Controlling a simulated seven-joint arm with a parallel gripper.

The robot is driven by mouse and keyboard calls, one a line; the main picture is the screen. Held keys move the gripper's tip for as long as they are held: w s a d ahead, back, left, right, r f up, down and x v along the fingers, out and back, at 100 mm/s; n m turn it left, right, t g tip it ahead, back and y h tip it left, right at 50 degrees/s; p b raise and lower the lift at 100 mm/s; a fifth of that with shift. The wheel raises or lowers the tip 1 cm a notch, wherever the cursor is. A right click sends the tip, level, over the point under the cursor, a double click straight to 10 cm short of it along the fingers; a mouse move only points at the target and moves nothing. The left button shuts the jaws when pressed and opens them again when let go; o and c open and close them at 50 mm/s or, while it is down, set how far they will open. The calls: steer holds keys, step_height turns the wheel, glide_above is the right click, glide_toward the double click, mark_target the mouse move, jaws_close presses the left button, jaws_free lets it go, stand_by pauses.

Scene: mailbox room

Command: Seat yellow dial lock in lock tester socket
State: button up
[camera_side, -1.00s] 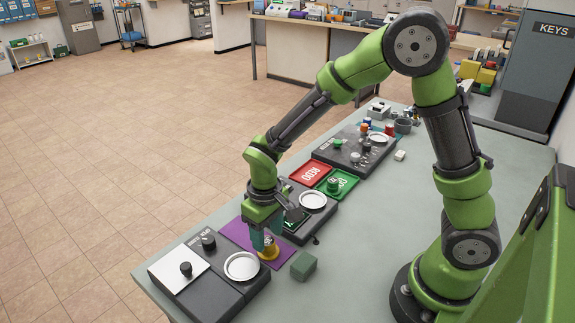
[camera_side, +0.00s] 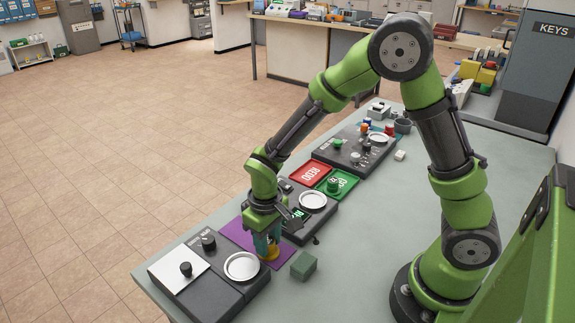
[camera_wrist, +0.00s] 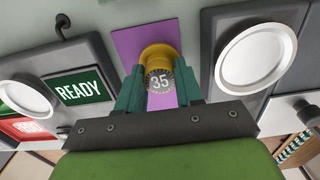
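The yellow dial lock (camera_side: 271,254) stands on the purple mat (camera_side: 233,228). In the wrist view its grey dial (camera_wrist: 160,80) reads 35. My gripper (camera_side: 266,242) is low over it, pointing down, with one teal finger on each side. In the wrist view the fingertips (camera_wrist: 160,72) lie close against the lock's sides; whether they press on it is hidden. Dark consoles with round silver dishes flank the mat: the near one (camera_side: 242,266) and the one with a READY screen (camera_side: 313,201). I cannot tell which is the lock tester; their small labels are unreadable.
The near console carries black knobs (camera_side: 186,268). Beyond stand red (camera_side: 310,173) and green trays (camera_side: 345,180), then another console (camera_side: 352,150). The table's right part is clear.

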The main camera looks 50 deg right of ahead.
steer(key=c, duration=0.4)
steer(key=shift+r, duration=2.3)
steer(key=d+m, duration=0.1)
steer(key=d, duration=0.2)
steer(key=w+d+r+m, duration=0.1)
steer(key=d, duration=0.3)
steer(key=d+m, duration=0.1)
steer(key=d, duration=0.2)
steer(key=shift+w+d+r, duration=0.4)
steer(key=d+m, duration=0.1)
steer(key=d, duration=0.1)
steer(key=s+d+r+m, duration=0.1)
steer(key=d, duration=0.2)
steer(key=d+r+m, duration=0.1)
steer(key=d, duration=0.2)
steer(key=shift+s, duration=0.15)
steer(key=shift+s+a+f, duration=0.1)
steer(key=shift+s+f, duration=0.05)
steer(key=shift+f, duration=1.95)
